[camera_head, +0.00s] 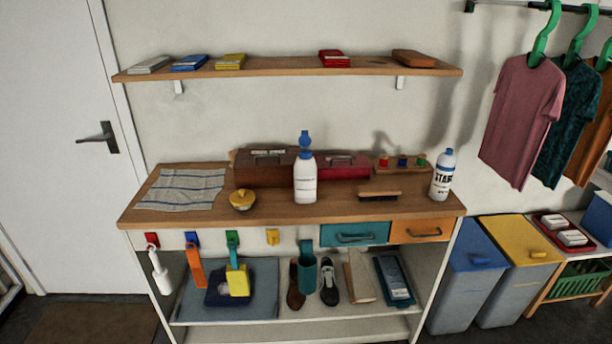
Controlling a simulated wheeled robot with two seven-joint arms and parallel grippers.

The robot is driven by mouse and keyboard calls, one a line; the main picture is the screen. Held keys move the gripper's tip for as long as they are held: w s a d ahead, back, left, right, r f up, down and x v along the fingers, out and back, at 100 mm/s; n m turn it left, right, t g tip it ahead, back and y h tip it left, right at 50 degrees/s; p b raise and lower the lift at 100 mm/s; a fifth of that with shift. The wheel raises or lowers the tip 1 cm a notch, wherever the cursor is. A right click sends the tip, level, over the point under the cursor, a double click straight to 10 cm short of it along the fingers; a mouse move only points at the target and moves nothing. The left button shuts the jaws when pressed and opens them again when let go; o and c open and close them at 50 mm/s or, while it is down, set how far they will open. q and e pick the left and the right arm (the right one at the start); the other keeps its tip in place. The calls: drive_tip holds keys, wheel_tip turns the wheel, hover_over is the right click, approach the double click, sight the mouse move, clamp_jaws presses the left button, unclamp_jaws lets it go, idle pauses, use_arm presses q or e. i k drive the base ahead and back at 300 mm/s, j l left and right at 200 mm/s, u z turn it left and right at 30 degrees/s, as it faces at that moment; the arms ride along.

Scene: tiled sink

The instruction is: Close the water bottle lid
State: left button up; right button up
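A second white bottle (441,178) with large dark lettering and a blue cap stands upright at the worktop's right end. Neither of my grippers is in view, and nothing touches the bottles.
A dark red box (270,177) stands behind the bottle, a brush (380,194) to its right and a yellow-lidded pot (242,199) to its left. A striped cloth (182,188) lies at left. A wall shelf (285,67) hangs above.

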sight(304, 140)
drive_tip(key=u, duration=0.45)
drive_tip(key=l+u, duration=0.15)
drive_tip(key=u, duration=0.3)
drive_tip(key=l+u, duration=0.1)
drive_tip(key=u, duration=0.4)
drive_tip(key=k+l+u, duration=0.1)
drive_tip(key=l+u, duration=0.2)
drive_tip(key=k+l+u, duration=0.1)
drive_tip(key=l+u, duration=0.25)
drive_tip(key=l, duration=0.15)
drive_tip(key=k+l+u, duration=0.4)
drive_tip(key=l+u, duration=0.25)
drive_tip(key=l, duration=0.1)
